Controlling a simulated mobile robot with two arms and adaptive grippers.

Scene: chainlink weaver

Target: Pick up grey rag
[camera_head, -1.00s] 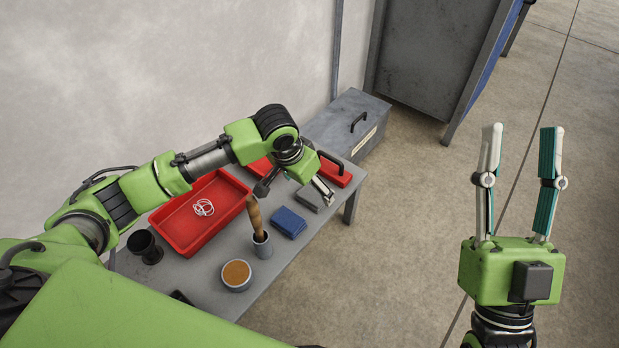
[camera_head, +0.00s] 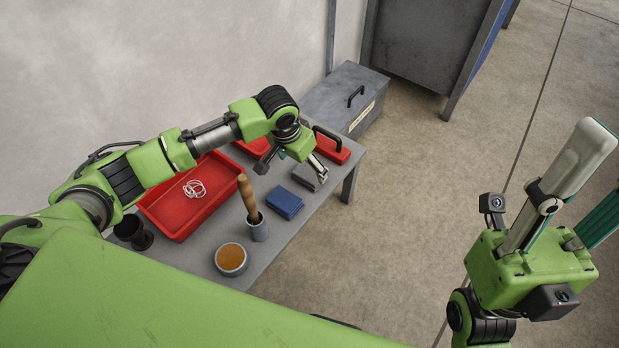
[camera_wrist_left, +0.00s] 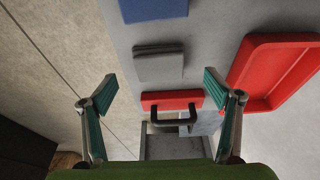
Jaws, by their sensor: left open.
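The grey rag (camera_head: 309,178) lies folded flat on the table near its right end, beside a folded blue rag (camera_head: 285,203). In the left wrist view the grey rag (camera_wrist_left: 158,63) lies ahead, beyond the open fingers and between their lines. My left gripper (camera_head: 292,168) is open and empty above the table, with one finger in front of part of the grey rag. Its two fingers stand wide apart in the left wrist view (camera_wrist_left: 160,85). My right gripper (camera_head: 604,165) is open and empty over the floor at the right, one finger partly cut off.
A red tray (camera_head: 165,213) with white cord stands left of the rags. A grey cup (camera_head: 258,230) with a wooden-handled tool, a bowl of brown contents (camera_head: 231,259) and a black cup (camera_head: 132,232) stand nearer. A red handled object (camera_head: 333,150) and a grey box (camera_head: 345,98) lie behind.

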